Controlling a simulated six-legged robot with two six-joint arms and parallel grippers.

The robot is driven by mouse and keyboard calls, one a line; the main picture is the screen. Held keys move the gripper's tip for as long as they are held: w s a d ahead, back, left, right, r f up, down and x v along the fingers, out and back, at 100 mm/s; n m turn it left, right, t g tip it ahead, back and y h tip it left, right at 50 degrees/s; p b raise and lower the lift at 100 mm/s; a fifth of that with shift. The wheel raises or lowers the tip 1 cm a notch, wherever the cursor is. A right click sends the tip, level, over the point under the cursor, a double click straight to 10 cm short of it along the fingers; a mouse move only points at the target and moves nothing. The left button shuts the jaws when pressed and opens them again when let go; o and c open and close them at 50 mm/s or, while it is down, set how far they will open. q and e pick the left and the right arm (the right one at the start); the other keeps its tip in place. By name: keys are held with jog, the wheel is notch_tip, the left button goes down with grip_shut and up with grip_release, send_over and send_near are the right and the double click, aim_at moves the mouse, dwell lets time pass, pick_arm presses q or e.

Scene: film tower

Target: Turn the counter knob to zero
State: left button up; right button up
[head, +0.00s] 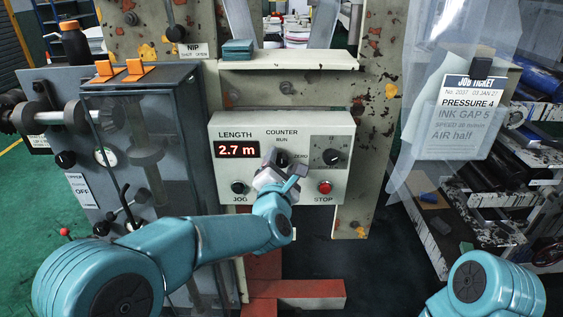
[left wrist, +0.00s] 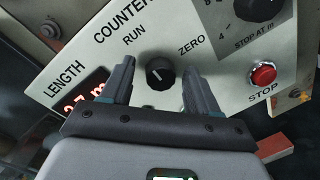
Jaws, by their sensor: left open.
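The counter knob (left wrist: 160,73) is a black round knob with a white pointer line, between the RUN and ZERO labels on a pale control box (head: 226,133). In the left wrist view its line points up and to the left, toward RUN. My left gripper (left wrist: 158,76) is open, with one finger on each side of the knob. I cannot tell whether the fingers touch it. In the head view my left gripper (head: 283,170) partly covers the knob (head: 282,157). The red display (head: 237,150) reads 2.7 m. My right gripper is not in view.
The red STOP button (head: 325,187) and a black scale knob (head: 331,157) are to the right of the counter knob. The JOG button (head: 238,187) is at lower left. A grey cabinet (head: 185,150) stands left of the box. A job ticket (head: 466,118) hangs at right.

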pick_arm(q)
jog(key=shift+w, duration=0.1)
jog(key=c, duration=1)
